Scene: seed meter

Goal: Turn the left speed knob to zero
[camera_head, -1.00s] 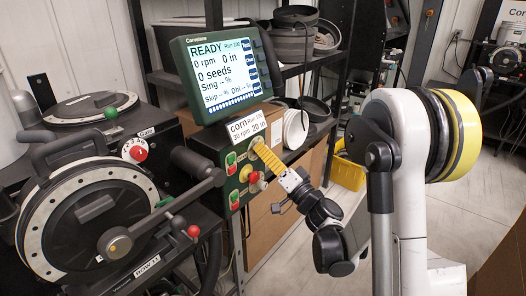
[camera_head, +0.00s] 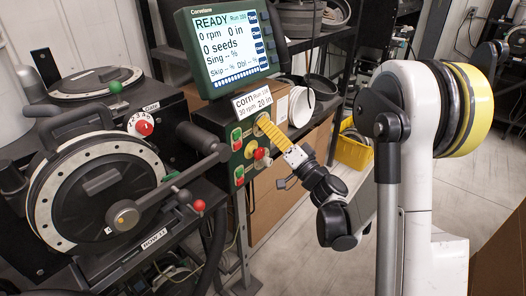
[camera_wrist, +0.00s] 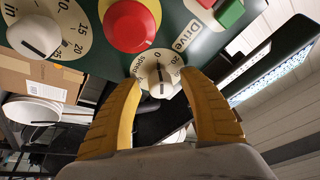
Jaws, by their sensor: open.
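In the wrist view, a white knob (camera_wrist: 161,84) sits on a cream dial marked "speed", with "0" and "20" visible at its top edge. A dark line runs nearly upright on the knob. My gripper (camera_wrist: 160,82) is open, with one yellow finger on each side of the knob; I cannot tell whether either finger touches it. In the head view, my gripper (camera_head: 262,122) reaches to the upper part of the green control panel (camera_head: 225,135), just below the corn label, and hides the knob there.
A red button on a yellow ring (camera_wrist: 130,25) and another dial knob (camera_wrist: 35,36) marked "in" are close to my fingers. Red and green buttons (camera_wrist: 229,12) are beside "Drive". The display (camera_head: 228,48) reads READY, 0 rpm. The seed meter (camera_head: 100,190) stands left.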

